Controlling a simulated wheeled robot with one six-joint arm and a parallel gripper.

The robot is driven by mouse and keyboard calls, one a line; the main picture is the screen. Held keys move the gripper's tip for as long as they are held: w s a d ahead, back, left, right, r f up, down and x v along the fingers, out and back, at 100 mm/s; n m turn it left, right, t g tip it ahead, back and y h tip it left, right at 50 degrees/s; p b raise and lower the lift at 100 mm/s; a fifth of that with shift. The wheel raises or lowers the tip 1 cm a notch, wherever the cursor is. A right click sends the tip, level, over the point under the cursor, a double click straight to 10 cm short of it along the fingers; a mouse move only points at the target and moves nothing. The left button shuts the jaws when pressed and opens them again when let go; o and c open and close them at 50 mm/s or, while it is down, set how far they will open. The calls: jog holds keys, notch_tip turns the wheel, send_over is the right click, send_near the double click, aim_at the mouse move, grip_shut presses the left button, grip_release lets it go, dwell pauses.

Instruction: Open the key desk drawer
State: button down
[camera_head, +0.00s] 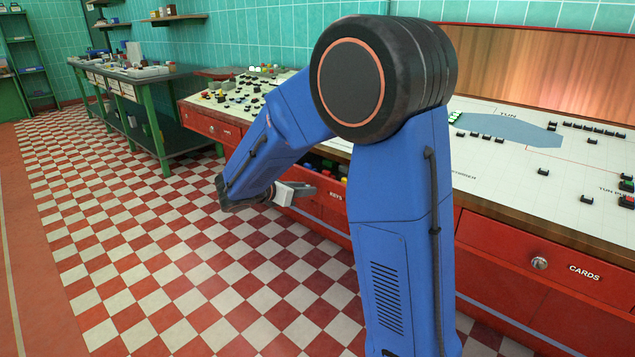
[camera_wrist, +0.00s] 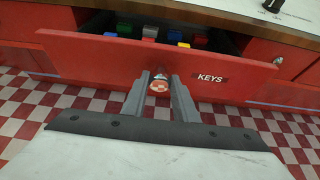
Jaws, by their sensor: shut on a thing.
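The red key drawer (camera_wrist: 100,62), labelled KEYS, stands pulled partly out of the desk in the wrist view. Coloured blocks in blue, green, red and yellow show inside it. Its round knob (camera_wrist: 158,87) sits between the two fingers of my gripper (camera_wrist: 160,84), which is shut on it. In the head view my gripper (camera_head: 294,190) reaches to the drawer front (camera_head: 328,194) from the left. My arm hides part of the drawer there, and the knob cannot be made out.
The desk top (camera_head: 480,180) carries small black blocks and a blue-grey shape. A green workbench (camera_head: 135,100) stands at the back left. The checkered floor (camera_head: 170,240) before the desk is clear.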

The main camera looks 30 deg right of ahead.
jog(key=s+a, duration=0.4)
jog(key=a, duration=0.8)
jog(key=shift+s, duration=0.2)
jog(key=shift+a, duration=0.1)
jog(key=c, duration=1.4)
grip_release()
jog(key=shift+c, duration=0.2)
jog(key=v, duration=1.7)
jog(key=shift+a, duration=0.2)
